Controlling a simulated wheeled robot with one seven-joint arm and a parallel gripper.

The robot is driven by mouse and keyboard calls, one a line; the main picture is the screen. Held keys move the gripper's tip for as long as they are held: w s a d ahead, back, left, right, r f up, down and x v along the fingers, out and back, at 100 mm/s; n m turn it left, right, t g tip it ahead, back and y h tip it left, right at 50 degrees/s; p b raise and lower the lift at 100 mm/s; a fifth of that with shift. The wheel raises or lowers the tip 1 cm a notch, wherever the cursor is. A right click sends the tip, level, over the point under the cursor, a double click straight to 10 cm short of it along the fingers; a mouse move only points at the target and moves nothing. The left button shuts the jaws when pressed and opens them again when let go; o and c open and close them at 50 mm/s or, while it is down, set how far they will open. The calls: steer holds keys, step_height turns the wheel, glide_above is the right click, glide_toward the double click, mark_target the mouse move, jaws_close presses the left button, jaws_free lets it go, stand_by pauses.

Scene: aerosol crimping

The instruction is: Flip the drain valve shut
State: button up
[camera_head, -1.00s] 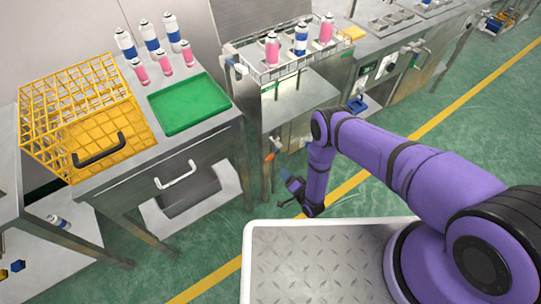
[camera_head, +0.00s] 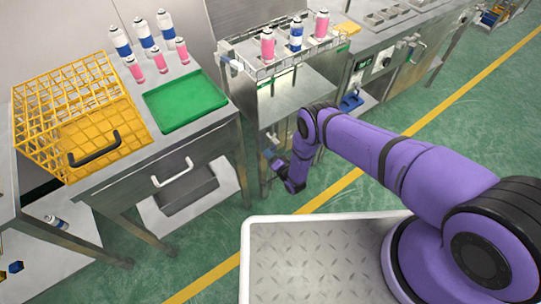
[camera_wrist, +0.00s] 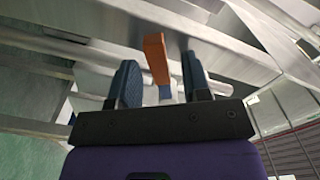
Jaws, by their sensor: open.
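The drain valve shows in the wrist view as an orange handle (camera_wrist: 156,58) on a pale pipe under the steel machine. The handle stands between the two dark fingers of my gripper (camera_wrist: 160,80), which are open with a gap on each side of it. In the head view my gripper (camera_head: 275,157) is low at the front of the machine with the can rack (camera_head: 285,65), beside its left leg. The handle is hidden there behind my arm and gripper.
Steel beams and pipes run close around the fingers in the wrist view. A drawer cabinet with a green tray (camera_head: 186,103) and a yellow wire basket (camera_head: 45,112) stands to the left. A blue pedal-like part (camera_head: 351,101) is to the right. Green floor is clear in front.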

mark_target(265, 148)
jaws_close()
steer(key=shift+r, duration=0.1)
steer(key=shift+s+a+r+m, duration=0.1)
steer(key=shift+r+m, duration=0.35)
steer(key=shift+m, duration=0.6)
steer(key=shift+s+a+r+m, duration=0.1)
steer(key=shift+r+m, duration=0.4)
steer(key=shift+m, duration=0.6)
steer(key=shift+a+r+m, duration=0.1)
steer(key=shift+r+m, duration=0.35)
steer(key=shift+m, duration=0.6)
jaws_free()
